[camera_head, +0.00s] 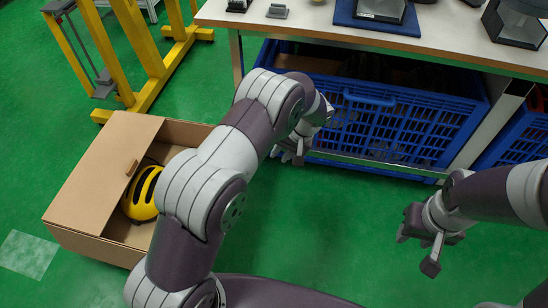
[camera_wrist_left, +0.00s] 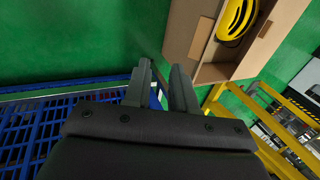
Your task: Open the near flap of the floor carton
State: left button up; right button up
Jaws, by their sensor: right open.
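The brown floor carton (camera_head: 85,247) stands on the green floor at the left of the head view. A flat flap (camera_head: 105,170) covers its left part, with a small tab (camera_head: 131,167) at its inner edge. Beside it the carton is open and a yellow-black helmet (camera_head: 145,193) shows inside. My left arm hides the carton's right side. My left gripper (camera_head: 297,152) is open and empty, apart from the carton, by the blue crate. My right gripper (camera_head: 418,248) is open and empty at the right.
A workbench (camera_head: 320,20) with small stands runs across the back. Blue crates (camera_head: 385,120) sit beneath it. A yellow frame (camera_head: 135,60) stands behind the carton.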

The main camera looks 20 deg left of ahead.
pick_arm(q)
jog(key=p+v, duration=0.1)
jog(key=v, duration=0.4)
jog(key=shift+d+r+p, duration=0.1)
jog(key=shift+r+p, duration=0.2)
jog(key=shift+p, duration=0.1)
jog(key=s+a+r+m+h, duration=0.1)
jog(key=s+r+h, duration=0.15)
jog(key=s, duration=0.45)
jog(key=s+a+r+h, duration=0.1)
jog(key=s+a+r, duration=0.15)
jog(key=s, duration=0.55)
jog(key=s+a+r+m+h, duration=0.1)
jog(key=s+r, duration=0.2)
jog(key=s, duration=0.4)
notch_tip(320, 180, up, 30)
jog(key=n+t+p, duration=0.1)
jog(key=p, duration=2.6)
jog(key=shift+a, duration=0.5)
